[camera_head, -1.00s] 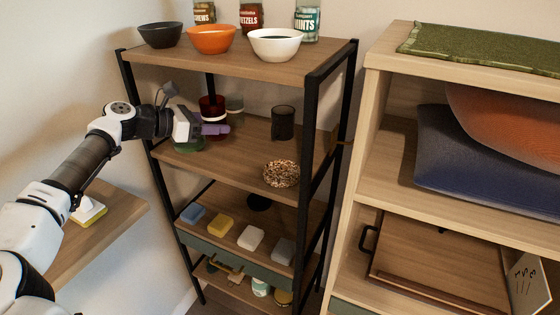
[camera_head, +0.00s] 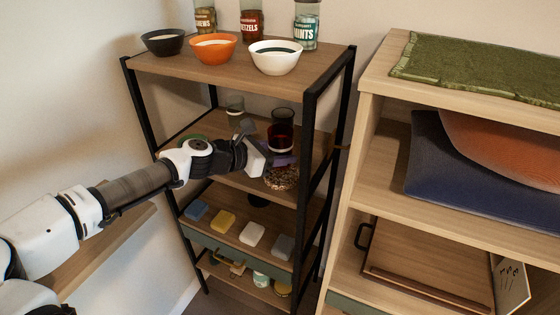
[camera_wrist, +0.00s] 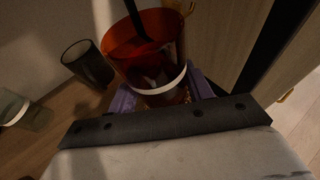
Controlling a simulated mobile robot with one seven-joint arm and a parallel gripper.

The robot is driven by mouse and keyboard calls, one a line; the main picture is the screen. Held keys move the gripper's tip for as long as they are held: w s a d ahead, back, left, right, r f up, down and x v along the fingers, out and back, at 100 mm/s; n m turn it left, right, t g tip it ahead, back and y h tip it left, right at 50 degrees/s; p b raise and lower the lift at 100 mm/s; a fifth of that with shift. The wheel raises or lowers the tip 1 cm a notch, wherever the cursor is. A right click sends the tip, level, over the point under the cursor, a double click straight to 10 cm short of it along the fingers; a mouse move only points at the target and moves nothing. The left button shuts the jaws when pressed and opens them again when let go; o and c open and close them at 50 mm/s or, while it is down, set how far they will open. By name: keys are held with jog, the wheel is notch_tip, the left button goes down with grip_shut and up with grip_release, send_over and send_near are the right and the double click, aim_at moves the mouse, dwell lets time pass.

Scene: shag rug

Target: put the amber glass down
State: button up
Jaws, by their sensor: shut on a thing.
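The amber glass (camera_head: 281,138), deep red-orange with a pale band, is between the purple fingers of my gripper (camera_head: 281,161). It looks about upright over the right part of the rack's second shelf (camera_head: 232,181). In the wrist view the amber glass (camera_wrist: 143,48) fills the upper middle, with purple fingers on both sides of its lower part. A dark strip crosses its mouth there. My gripper is shut on it. I cannot tell whether its base touches the shelf.
A dark glass (camera_head: 283,115) stands just behind the amber glass, and a clear greyish glass (camera_head: 235,108) is to the left. A speckled round object (camera_head: 281,179) is in front, close below my gripper. The black rack post (camera_head: 309,150) is close on the right.

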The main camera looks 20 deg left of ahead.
jog(key=shift+d+f+p, duration=0.15)
jog(key=shift+f+p, duration=0.35)
jog(key=shift+f, duration=0.45)
jog(key=shift+d+f+p, duration=0.1)
jog(key=shift+f+p, duration=0.35)
jog(key=shift+f, duration=0.5)
jog(key=shift+f, duration=0.1)
jog(key=o, duration=1.2)
jog(key=b+v, duration=0.4)
jog(key=v, duration=0.8)
